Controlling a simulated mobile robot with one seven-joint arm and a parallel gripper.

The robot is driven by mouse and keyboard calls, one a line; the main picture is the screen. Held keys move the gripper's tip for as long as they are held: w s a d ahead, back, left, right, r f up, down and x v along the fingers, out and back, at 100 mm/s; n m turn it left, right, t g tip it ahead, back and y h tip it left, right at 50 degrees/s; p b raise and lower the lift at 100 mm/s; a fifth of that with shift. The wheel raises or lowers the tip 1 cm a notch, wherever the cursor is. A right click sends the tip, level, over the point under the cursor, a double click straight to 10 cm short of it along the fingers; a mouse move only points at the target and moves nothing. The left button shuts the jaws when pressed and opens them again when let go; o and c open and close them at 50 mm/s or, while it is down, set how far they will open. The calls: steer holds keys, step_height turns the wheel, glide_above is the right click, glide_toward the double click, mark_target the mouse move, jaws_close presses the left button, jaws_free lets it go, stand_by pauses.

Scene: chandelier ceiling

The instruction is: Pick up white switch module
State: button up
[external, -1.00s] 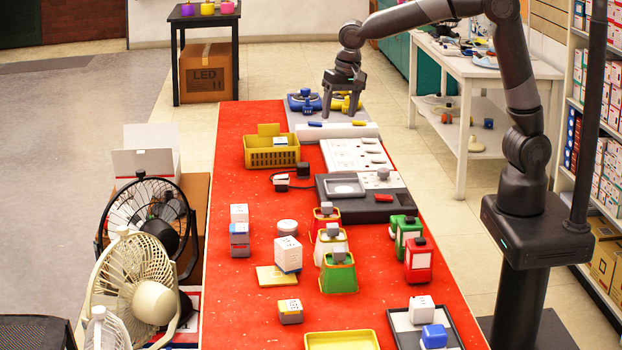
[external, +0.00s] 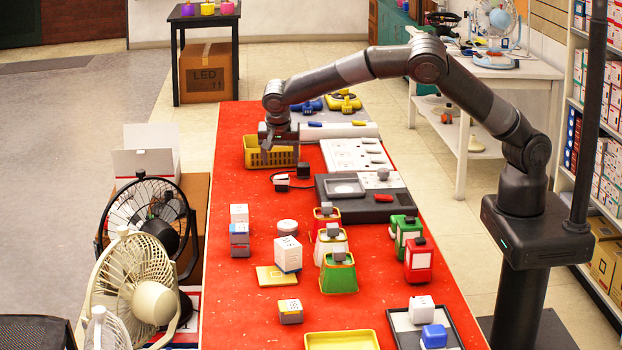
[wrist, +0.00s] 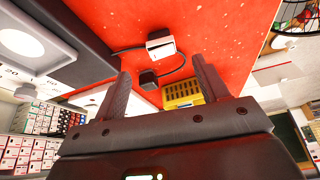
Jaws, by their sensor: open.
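A small white switch-like module (external: 281,180) with a dark part lies on the red table, with a black cable to a black block (external: 303,170). In the wrist view the white module (wrist: 160,43) lies beyond my fingertips, and the black block (wrist: 148,78) shows between my fingers. I cannot tell for sure that this is the named module. My gripper (external: 280,150) is over the yellow basket (external: 271,158), up and left of the module. In the wrist view my gripper (wrist: 161,66) is open with nothing between its fingers. The basket's contents are hidden.
A black tray unit (external: 350,205) and a white panel (external: 354,154) stand right of the module. A white cylinder (external: 345,131) lies behind. Small blocks (external: 239,240) and coloured holders (external: 338,272) stand nearer the front.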

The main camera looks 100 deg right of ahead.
mark_target(281, 176)
steer(key=x, duration=0.5)
steer(key=shift+d+x, duration=0.15)
steer(key=shift+x, duration=1.15)
steer(key=shift+d+x, duration=0.15)
steer(key=shift+x, duration=1.15)
steer(key=shift+r, duration=0.2)
steer(key=c, duration=1.1)
